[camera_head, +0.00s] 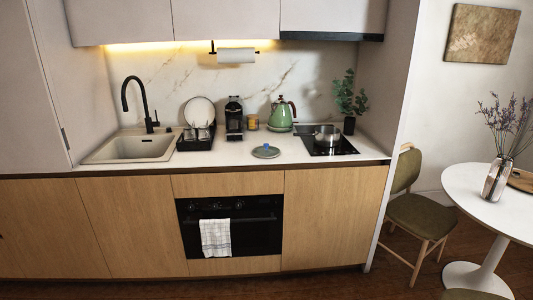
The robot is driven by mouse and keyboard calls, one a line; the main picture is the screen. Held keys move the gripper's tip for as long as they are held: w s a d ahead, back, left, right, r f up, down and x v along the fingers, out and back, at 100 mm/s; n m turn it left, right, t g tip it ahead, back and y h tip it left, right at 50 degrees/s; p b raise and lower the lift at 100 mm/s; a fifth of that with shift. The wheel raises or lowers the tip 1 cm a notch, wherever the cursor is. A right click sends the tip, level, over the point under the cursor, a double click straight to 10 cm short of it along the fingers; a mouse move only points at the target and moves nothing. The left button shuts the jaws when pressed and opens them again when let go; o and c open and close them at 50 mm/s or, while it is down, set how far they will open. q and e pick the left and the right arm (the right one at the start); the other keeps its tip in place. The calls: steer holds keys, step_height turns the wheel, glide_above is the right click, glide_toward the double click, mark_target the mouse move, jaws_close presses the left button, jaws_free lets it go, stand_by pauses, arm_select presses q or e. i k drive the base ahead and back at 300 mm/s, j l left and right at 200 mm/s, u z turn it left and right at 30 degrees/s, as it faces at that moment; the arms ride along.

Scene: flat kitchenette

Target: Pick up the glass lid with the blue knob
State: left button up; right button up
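The glass lid with the blue knob (266,152) lies flat on the white countertop, near its front edge and above the right part of the oven. Its blue knob (266,147) points up. The lid stands apart from the pot (326,136), which sits on the black hob to its right. Neither of my grippers shows in the head view, so I cannot see whether they are open or shut.
Behind the lid stand a coffee machine (234,118), a yellow jar (252,122) and a green kettle (282,115). A black dish rack (195,138) and the sink (130,148) are to the left. A chair (420,214) and a round table (465,190) stand right. Counter around the lid is clear.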

mark_target(265, 151)
steer(key=i+l, duration=0.2)
steer(key=i, duration=0.3)
steer(key=i+l, duration=0.25)
steer(key=i, duration=0.25)
steer(key=i+l, duration=0.2)
steer(key=i, duration=0.25)
